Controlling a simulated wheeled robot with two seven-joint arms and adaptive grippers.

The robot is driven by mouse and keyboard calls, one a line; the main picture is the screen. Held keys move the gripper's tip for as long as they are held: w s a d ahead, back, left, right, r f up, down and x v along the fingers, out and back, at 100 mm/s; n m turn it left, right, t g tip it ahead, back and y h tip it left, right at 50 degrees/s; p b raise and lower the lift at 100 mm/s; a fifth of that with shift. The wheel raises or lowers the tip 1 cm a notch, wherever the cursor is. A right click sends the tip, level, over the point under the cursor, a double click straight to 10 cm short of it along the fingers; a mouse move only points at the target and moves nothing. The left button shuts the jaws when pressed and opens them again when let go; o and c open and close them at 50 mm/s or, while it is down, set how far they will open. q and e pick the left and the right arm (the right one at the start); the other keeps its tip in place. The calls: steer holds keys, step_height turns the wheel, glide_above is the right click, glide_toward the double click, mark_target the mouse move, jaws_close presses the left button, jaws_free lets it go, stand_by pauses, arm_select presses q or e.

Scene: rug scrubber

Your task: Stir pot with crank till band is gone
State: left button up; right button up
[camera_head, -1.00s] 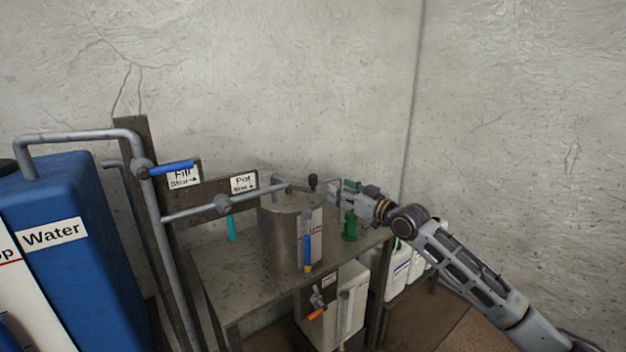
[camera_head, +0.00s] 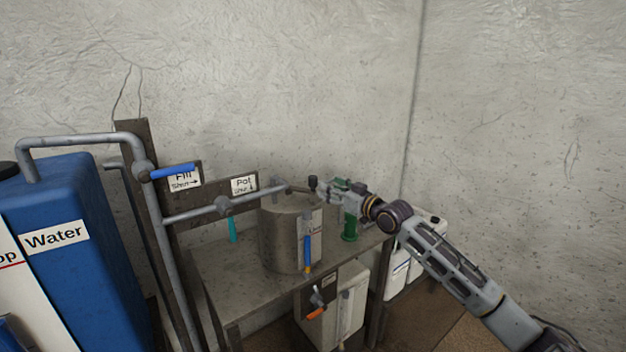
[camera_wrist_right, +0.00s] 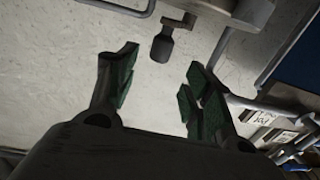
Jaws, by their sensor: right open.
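The metal pot (camera_head: 278,238) stands on a grey table. A flat crank arm on its lid ends in an upright dark crank knob (camera_head: 313,182), which is at the lid's right side. A tube with a blue part (camera_head: 307,252) runs down the pot's front; I cannot make out a separate band. My right gripper (camera_head: 325,191) is open, just right of the knob. In the right wrist view the knob (camera_wrist_right: 162,45) shows just beyond and between the open fingertips (camera_wrist_right: 160,68), not clasped. My left gripper is not in view.
A green object (camera_head: 350,228) stands below my right gripper. Pipes with a blue-handled valve (camera_head: 172,169) and a blue Water tank (camera_head: 75,255) are at left. A white container (camera_head: 345,300) sits under the table; the wall is behind.

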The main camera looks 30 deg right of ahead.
mark_target(316, 180)
steer(key=shift+w+a+p, duration=0.2)
steer(key=shift+w+p, duration=0.2)
steer(key=shift+w, duration=1.2)
steer(key=shift+w+a+p, duration=0.25)
steer(key=shift+w+p, duration=0.1)
steer(key=shift+w, duration=1.25)
steer(key=shift+w+a+p, duration=0.2)
steer(key=shift+w+p, duration=0.2)
steer(key=shift+w, duration=1.2)
jaws_close()
